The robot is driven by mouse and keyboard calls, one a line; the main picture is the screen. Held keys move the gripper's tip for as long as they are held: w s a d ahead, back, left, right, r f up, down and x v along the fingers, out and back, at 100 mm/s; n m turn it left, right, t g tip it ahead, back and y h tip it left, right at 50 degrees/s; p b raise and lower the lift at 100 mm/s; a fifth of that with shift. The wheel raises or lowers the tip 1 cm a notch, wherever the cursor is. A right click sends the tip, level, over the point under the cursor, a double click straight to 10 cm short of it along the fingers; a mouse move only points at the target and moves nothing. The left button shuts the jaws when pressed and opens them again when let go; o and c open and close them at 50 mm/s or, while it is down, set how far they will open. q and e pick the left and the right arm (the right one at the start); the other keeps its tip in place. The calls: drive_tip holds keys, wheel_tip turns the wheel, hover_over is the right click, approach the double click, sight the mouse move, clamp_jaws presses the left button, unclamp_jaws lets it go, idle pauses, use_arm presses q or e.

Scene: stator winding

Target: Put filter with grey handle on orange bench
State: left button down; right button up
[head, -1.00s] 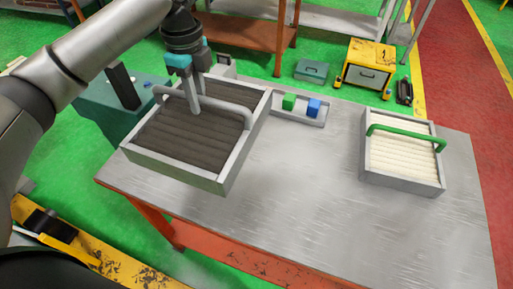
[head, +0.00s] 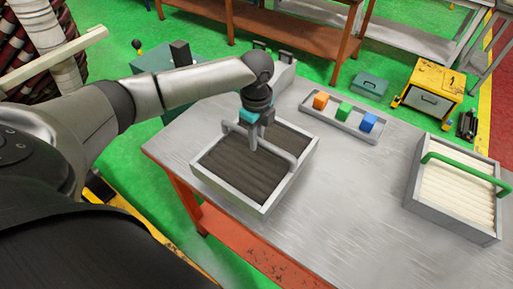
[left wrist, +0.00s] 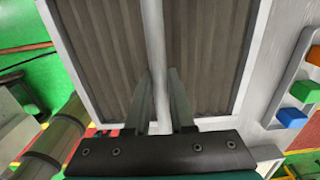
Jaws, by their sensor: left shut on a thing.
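The filter with the grey handle (head: 208,177) is a grey square frame with dark brown pleats. In the head view it is over the left part of the grey-topped table (head: 335,195), near its front-left edge. I cannot tell whether it touches the tabletop. My left gripper (head: 254,146) is shut on its grey handle from above. In the left wrist view, the two fingers (left wrist: 158,85) stand on either side of the handle bar. An orange bench (head: 290,27) stands at the back, partly out of frame. My right gripper is not in view.
A second filter with cream pleats (head: 455,198) and a green handle (head: 465,172) sits at the table's right. A grey tray (head: 325,122) holds orange, green and blue blocks. A yellow cart (head: 430,90) and a teal box (head: 370,86) stand on the green floor. The table's middle is clear.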

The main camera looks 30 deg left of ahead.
sight(256, 152)
use_arm(q)
drive_tip(key=shift+f, duration=1.95)
drive_tip(key=shift+f, duration=0.1)
drive_tip(key=c, duration=0.8)
unclamp_jaws()
drive_tip(key=shift+o, duration=0.2)
wheel_tip(256, 152, up, 12)
drive_tip(key=shift+r+p, duration=0.1)
drive_tip(key=shift+p, duration=0.2)
